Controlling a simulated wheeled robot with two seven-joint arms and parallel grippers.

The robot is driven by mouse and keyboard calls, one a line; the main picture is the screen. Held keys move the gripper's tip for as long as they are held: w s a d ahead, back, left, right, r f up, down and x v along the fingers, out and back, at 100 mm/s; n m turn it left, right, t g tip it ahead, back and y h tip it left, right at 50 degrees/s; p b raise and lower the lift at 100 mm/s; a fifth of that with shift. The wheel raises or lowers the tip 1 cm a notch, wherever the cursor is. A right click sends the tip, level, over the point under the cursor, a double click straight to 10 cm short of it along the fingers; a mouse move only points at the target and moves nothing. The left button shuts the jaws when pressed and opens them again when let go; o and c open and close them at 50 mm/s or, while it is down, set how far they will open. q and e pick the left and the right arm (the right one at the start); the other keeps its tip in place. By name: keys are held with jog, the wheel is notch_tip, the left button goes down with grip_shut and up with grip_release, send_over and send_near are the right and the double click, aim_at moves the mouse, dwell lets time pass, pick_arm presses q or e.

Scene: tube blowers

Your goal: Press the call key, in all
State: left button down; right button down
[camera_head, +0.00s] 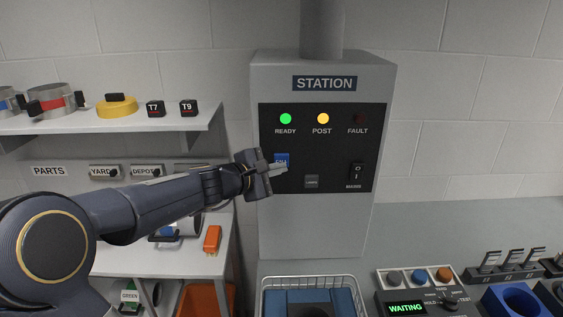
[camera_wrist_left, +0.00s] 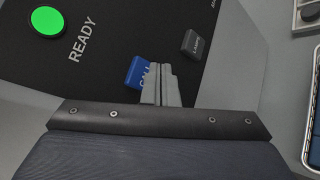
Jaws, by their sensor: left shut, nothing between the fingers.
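The blue call key (camera_head: 281,158) is on the black panel of the grey station box, below the lit green READY lamp (camera_head: 285,119). My left gripper (camera_head: 284,168) is shut and empty, with its fingertips at the key and covering its lower part. In the left wrist view the closed fingers (camera_wrist_left: 160,78) overlap the right side of the blue key (camera_wrist_left: 138,72). I cannot tell whether the fingertips touch it or whether it is pushed in. My right gripper is not in view.
A grey LAMPS key (camera_head: 312,181) and a black rocker switch (camera_head: 357,171) are on the same panel. The yellow POST lamp (camera_head: 323,118) is lit and the FAULT lamp (camera_head: 361,118) is dark. A control box (camera_head: 405,306) below reads WAITING. Shelves with parts stand at left.

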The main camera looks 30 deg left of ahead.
pick_arm(q)
jog(key=shift+w, duration=0.1)
jog(key=shift+w+a, duration=0.2)
jog(key=shift+w, duration=0.1)
